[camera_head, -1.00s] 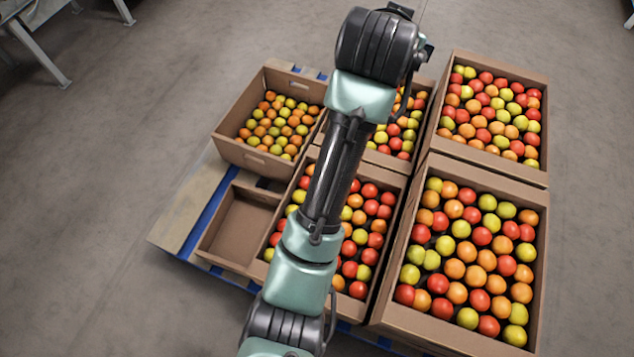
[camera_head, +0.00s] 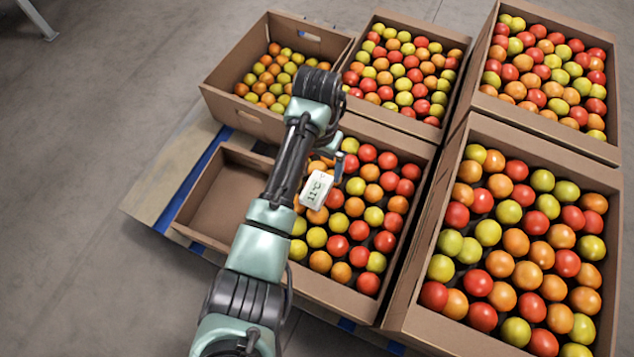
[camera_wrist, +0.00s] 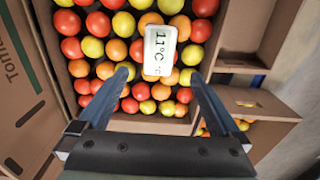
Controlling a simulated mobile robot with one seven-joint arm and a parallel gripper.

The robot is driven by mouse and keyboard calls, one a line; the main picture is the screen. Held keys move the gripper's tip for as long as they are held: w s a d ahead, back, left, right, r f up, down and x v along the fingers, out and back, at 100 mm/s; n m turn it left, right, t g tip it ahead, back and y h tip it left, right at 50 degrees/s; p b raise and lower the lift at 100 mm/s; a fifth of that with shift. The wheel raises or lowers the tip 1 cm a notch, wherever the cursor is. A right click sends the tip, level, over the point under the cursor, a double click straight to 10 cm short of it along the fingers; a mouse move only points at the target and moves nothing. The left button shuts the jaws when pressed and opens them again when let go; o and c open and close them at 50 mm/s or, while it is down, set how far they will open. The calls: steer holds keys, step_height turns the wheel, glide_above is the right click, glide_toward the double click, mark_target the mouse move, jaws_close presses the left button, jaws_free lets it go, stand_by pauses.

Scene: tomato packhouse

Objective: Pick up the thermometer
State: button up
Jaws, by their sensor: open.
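The thermometer (camera_head: 316,190) is a small white block with a display reading 11°C. It lies on the tomatoes in the front middle crate (camera_head: 356,307), close beside my arm in the head view. In the wrist view the thermometer (camera_wrist: 159,50) is upper middle, beyond and between my fingertips. My gripper (camera_wrist: 162,72) is open and empty, its two blue-grey fingers spread on either side below the thermometer. In the head view my arm covers part of the crate and my fingers are mostly hidden.
Cardboard crates of red, orange and yellow tomatoes stand around: a large one (camera_head: 397,320) at front right, others behind. An empty crate section (camera_head: 222,205) lies left of the thermometer's crate. The crate walls rise above the tomatoes. Bare floor (camera_head: 75,270) is at the left.

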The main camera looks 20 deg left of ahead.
mark_target(318, 185)
step_height(318, 185, down, 9)
steer(key=b, duration=0.5)
steer(key=shift+d+f+b, duration=0.1)
steer(key=shift+b, duration=0.3)
jaws_close()
